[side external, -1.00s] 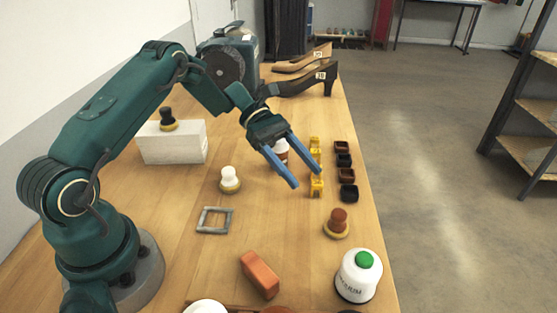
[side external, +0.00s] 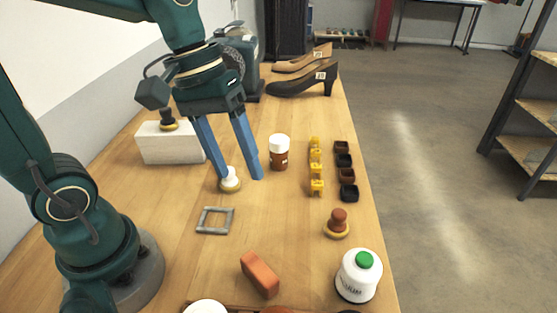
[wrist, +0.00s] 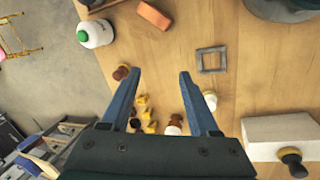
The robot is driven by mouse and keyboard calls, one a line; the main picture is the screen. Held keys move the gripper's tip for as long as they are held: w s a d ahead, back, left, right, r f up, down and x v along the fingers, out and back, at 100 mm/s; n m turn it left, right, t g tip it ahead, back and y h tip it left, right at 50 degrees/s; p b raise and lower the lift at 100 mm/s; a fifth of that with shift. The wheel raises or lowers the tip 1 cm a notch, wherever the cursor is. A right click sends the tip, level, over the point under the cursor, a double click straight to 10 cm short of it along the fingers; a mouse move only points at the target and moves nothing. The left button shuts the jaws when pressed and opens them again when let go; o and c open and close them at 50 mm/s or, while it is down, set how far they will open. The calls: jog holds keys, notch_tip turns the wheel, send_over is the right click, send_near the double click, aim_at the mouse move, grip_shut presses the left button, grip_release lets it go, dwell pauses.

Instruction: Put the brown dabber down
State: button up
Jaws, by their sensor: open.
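The brown dabber (side external: 337,223) stands upright on the bare table near the right edge, its yellowish base down. It also shows in the wrist view (wrist: 121,73), left of my fingers. My gripper (side external: 242,178) is open and empty, well to the left of the brown dabber, with its blue fingers pointing down. A white dabber (side external: 230,180) stands on the table by the fingers; in the wrist view (wrist: 210,100) it lies just right of the right finger. A black dabber (side external: 168,119) stands on a white block (side external: 172,146).
Yellow pieces (side external: 316,170) and small dark cups (side external: 346,175) stand in rows. Around them are a brown jar with a white lid (side external: 279,155), a grey square frame (side external: 214,220), an orange block (side external: 260,275) and a white bottle (side external: 358,278). Shoes (side external: 300,84) stand at the back.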

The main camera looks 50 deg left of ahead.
jog(key=shift+s+a+r+m+t+y, duration=0.1)
jog(key=shift+s+a+m+t+y, duration=0.4)
jog(key=shift+s+m+t, duration=0.3)
jog(key=shift+s+a+r+m+t+y, duration=0.1)
jog(key=shift+s+a+m+t+y, duration=0.4)
jog(key=shift+s+m, duration=0.35)
jog(key=shift+s+a+r+m+t+y, duration=0.1)
jog(key=shift+s+a+m+t+y, duration=0.35)
jog(key=shift+s+m+t, duration=0.4)
